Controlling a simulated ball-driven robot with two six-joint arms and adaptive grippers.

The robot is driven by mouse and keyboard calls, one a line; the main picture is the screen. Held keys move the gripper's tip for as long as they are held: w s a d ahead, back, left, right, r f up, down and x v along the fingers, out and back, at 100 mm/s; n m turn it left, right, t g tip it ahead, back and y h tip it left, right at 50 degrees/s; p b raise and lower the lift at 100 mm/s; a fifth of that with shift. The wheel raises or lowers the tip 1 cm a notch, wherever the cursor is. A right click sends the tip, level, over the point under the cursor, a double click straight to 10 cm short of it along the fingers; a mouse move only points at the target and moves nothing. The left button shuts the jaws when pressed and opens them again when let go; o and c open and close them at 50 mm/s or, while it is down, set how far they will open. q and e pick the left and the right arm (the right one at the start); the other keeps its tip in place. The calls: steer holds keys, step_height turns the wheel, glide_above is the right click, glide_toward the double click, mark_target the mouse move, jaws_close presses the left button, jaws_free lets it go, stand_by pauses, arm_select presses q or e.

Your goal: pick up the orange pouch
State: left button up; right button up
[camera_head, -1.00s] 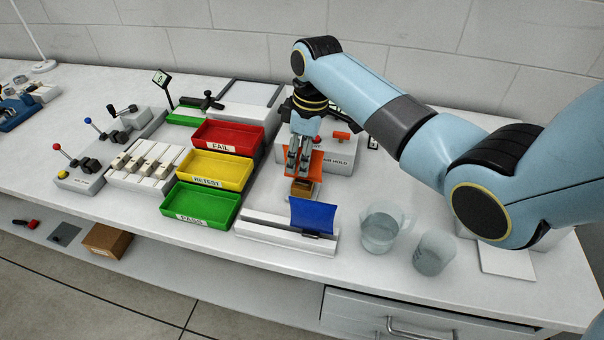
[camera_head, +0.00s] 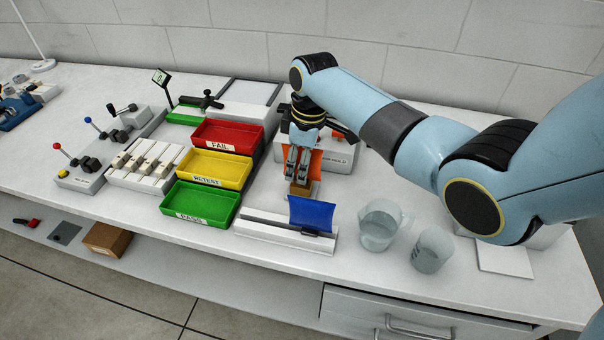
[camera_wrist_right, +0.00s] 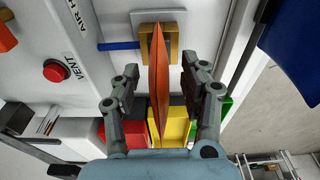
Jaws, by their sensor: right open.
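The orange pouch (camera_head: 316,163) stands upright on edge above a small brass-coloured holder (camera_head: 301,189), partly hidden behind my right gripper in the head view. In the right wrist view the orange pouch (camera_wrist_right: 159,85) shows as a thin upright sheet in front of the brass holder (camera_wrist_right: 172,42). My right gripper (camera_head: 297,181) is open, with one finger on each side of the pouch. In the wrist view a gap shows between the pouch and each finger of the gripper (camera_wrist_right: 160,76). My left gripper is out of view.
Red (camera_head: 248,131), yellow (camera_head: 239,176) and green (camera_head: 228,213) trays lie to the left. Two clear beakers (camera_head: 380,226) (camera_head: 432,250) stand to the right. A red vent button (camera_wrist_right: 57,69) is near the gripper.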

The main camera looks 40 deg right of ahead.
jaws_close()
stand_by(0.3)
steer(key=shift+r, duration=0.15)
